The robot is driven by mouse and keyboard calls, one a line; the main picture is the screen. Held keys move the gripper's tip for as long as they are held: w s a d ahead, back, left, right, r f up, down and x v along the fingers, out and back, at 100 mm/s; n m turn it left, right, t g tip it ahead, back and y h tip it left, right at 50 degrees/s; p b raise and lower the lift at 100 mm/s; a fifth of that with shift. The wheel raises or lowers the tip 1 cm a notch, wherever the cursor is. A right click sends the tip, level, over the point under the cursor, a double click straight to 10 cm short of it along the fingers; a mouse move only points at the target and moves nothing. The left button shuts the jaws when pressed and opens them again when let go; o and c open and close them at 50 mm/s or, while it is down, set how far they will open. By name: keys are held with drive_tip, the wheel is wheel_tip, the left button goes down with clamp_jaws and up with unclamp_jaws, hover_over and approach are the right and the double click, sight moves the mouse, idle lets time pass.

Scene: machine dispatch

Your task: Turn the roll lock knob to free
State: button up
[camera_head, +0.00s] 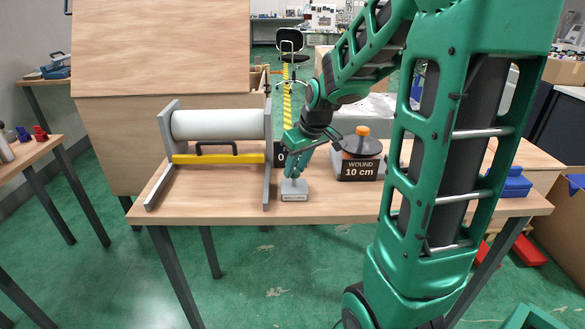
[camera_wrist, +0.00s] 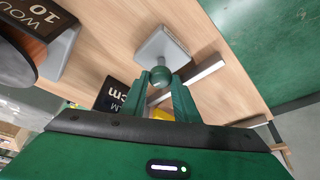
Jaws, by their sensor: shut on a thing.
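The roll lock knob stands on a small grey labelled base (camera_head: 294,196) on the table, right of the roller stand. In the wrist view its round dark green head (camera_wrist: 161,75) sits between my fingertips, with the grey base plate (camera_wrist: 163,46) beyond it. My gripper (camera_head: 295,174) points down from above and is shut on the knob; it also shows in the wrist view (camera_wrist: 160,86). The fingers hide part of the knob in the head view. I cannot read the label, so the knob's setting is unclear.
A white roll (camera_head: 215,124) with a yellow bar (camera_head: 218,158) sits in a grey frame close on the left. A "WOUND 10 cm" sign (camera_head: 358,171) stands before a dark spool with an orange top on the right. Blue bins (camera_head: 514,184) lie at the right table end.

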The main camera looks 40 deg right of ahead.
drive_tip(key=shift+w+r+n+y, duration=0.15)
drive_tip(key=shift+n+y, duration=0.25)
drive_tip(key=shift+n, duration=0.5)
drive_tip(key=o, duration=1)
drive_tip(key=shift+o, duration=0.2)
drive_tip(key=shift+d, duration=0.1)
drive_tip(key=v, duration=1)
drive_tip(key=shift+r, duration=0.25)
